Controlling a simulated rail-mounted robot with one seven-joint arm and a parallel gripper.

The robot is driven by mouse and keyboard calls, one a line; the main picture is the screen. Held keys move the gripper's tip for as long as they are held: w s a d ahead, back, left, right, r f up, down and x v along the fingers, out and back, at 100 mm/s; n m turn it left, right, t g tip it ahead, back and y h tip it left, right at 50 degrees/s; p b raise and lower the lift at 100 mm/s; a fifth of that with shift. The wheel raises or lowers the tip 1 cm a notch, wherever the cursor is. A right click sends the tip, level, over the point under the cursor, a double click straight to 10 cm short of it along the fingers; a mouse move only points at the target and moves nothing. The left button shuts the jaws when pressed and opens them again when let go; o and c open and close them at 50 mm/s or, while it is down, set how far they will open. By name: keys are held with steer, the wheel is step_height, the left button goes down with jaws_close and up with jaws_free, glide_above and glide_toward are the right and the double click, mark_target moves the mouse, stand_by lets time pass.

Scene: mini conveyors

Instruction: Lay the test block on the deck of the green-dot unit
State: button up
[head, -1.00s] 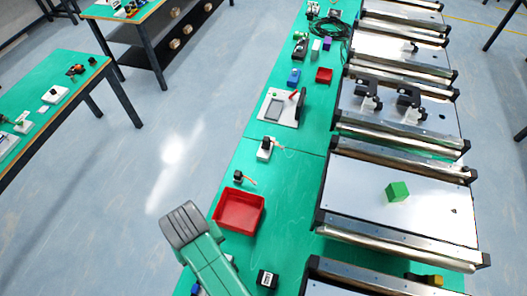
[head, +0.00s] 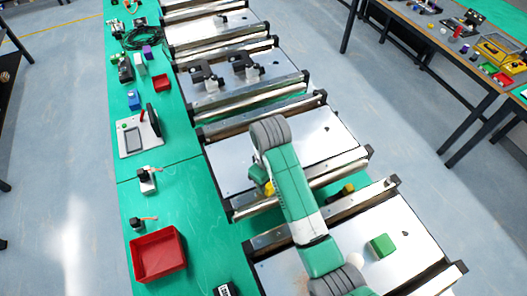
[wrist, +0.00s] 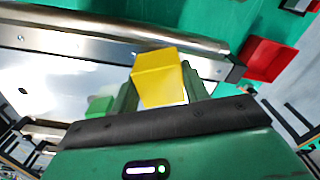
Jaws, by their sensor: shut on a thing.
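A yellow block (wrist: 160,78) is between the two green fingers of my gripper (wrist: 163,95) in the wrist view, and the gripper is shut on it. In the head view the yellow block (head: 258,174) shows just left of my arm, above a conveyor unit's pale deck (head: 318,132). A green block (head: 381,246) lies on the deck of the nearer unit (head: 415,248). A green block (wrist: 101,105) also shows on a deck left of the fingers in the wrist view. I cannot make out a green dot on any unit.
A red bin (head: 158,254) stands on the green bench at left. Metal rails (head: 318,182) edge the decks, with a small yellow-and-black part (head: 344,191) beside one. A farther unit carries black clamps (head: 243,68). My arm hides part of the middle deck.

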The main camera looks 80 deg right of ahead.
steer(key=shift+s+d, duration=0.85)
steer(key=shift+s, duration=0.3)
steer(key=shift+w+f+b, duration=0.15)
steer(key=shift+w+b, duration=0.2)
steer(key=w+d, duration=0.1)
steer(key=w, duration=0.4)
steer(key=w+d, duration=0.1)
steer(key=w, duration=0.4)
steer(key=w+d+f, duration=0.1)
steer(key=w, duration=0.4)
steer(key=shift+w+d+b, duration=0.1)
steer(key=shift+b, duration=0.3)
steer(key=shift+f, duration=1.8)
steer(key=shift+f, duration=0.1)
steer(key=o, duration=1)
steer(key=shift+o, duration=0.2)
